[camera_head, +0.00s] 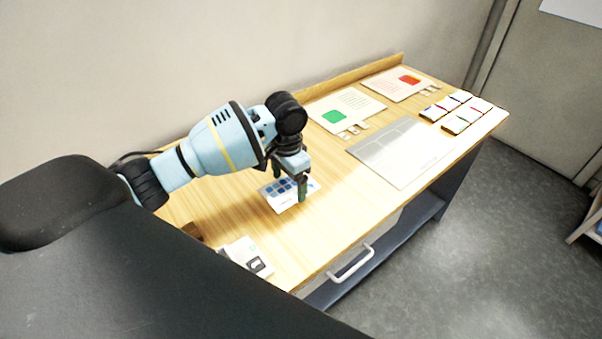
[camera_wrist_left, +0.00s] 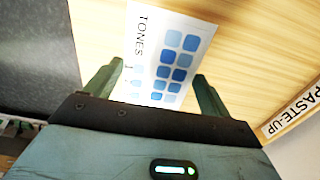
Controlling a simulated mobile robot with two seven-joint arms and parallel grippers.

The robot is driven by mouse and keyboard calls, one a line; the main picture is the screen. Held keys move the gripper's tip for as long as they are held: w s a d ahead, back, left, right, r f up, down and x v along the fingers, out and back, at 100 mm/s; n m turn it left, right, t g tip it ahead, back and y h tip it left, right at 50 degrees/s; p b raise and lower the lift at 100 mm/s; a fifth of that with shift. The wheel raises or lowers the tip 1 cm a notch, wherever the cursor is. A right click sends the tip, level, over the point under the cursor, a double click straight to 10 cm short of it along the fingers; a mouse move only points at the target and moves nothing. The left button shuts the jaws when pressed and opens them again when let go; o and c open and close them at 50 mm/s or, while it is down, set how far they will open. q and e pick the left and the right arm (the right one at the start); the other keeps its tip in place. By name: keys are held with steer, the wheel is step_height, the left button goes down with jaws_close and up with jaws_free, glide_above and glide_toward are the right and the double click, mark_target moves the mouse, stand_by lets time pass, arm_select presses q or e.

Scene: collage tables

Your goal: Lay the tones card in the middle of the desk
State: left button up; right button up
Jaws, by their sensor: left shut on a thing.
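The tones card (camera_head: 285,203) is white with rows of blue squares. In the head view it is at the near-left part of the wooden desk (camera_head: 340,220), at or just above the surface; I cannot tell which. My left gripper (camera_head: 290,187) points down over it and is shut on it. In the left wrist view the card (camera_wrist_left: 172,50) shows the word TONES and lies between the two green fingers of the gripper (camera_wrist_left: 157,70). The card's lower end is hidden behind the gripper body there. My right gripper is not in view.
Farther along the desk lie a grey sheet (camera_head: 400,150), a page with a green block (camera_head: 345,108), a page with a red block (camera_head: 401,82) and several small cards (camera_head: 456,109). A white item (camera_head: 243,252) lies near the front left. A PASTE-UP label (camera_wrist_left: 292,106) shows in the wrist view.

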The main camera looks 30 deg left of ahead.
mark_target(290, 187)
arm_select(q)
steer(key=shift+w+d, duration=0.15)
steer(key=shift+w, duration=0.05)
step_height(290, 187, down, 4)
steer(key=shift+s+f, duration=0.1)
steer(key=shift+s, duration=0.05)
steer(key=shift+f, duration=0.45)
steer(key=shift+f+b, duration=0.45)
steer(key=shift+f, duration=2.05)
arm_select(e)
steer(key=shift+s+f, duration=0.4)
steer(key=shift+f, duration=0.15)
arm_select(q)
steer(key=shift+f, duration=0.1)
steer(key=o, duration=0.9)
steer(key=shift+c, duration=0.2)
